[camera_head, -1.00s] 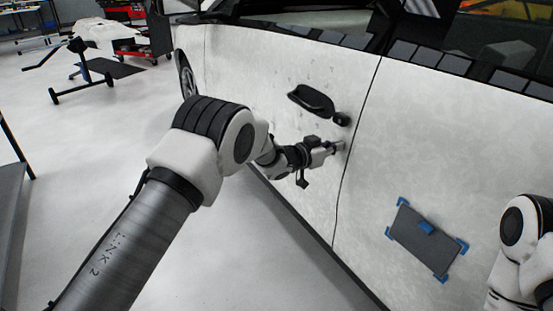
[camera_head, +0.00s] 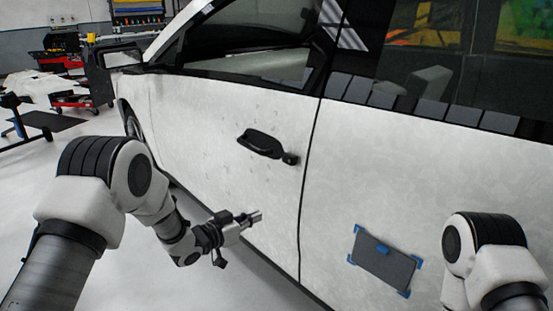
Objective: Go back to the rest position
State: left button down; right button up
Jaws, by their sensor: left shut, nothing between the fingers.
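My left gripper (camera_head: 254,217) is shut and empty. It is in front of the lower part of the white car door (camera_head: 215,125), below and left of the black door handle (camera_head: 262,143). Whether its tips touch the door cannot be told. My left arm comes in from the lower left. My right arm shows at the lower right, but its gripper is out of view.
A grey rectangular panel with blue corner pieces (camera_head: 382,262) is on the rear door, left of my right arm. Small dark square pieces (camera_head: 383,94) line the window edge. A red cart (camera_head: 75,98) stands at the back left.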

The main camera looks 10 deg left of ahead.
pick_arm(q)
jog(key=s+a+f+n+g+y, duration=0.3)
jog(key=s+f, duration=1)
jog(key=s+a+f+n+g+y, duration=0.3)
jog(key=s+a+f, duration=0.1)
jog(key=s+f, duration=0.8)
jog(key=s+a+f+n+g+y, duration=0.1)
jog(key=s+a+g+y, duration=0.15)
jog(key=s, duration=0.65)
jog(key=s+a+f+n+g+y, duration=0.1)
jog(key=s+a+g, duration=0.15)
jog(key=s, duration=0.75)
notch_tip(320, 180, up, 16)
jog(key=s+g+p, duration=0.1)
jog(key=p, duration=1.4)
jog(key=shift+a+m+g, duration=0.25)
jog(key=shift+m+g, duration=0.05)
jog(key=shift+s, duration=0.15)
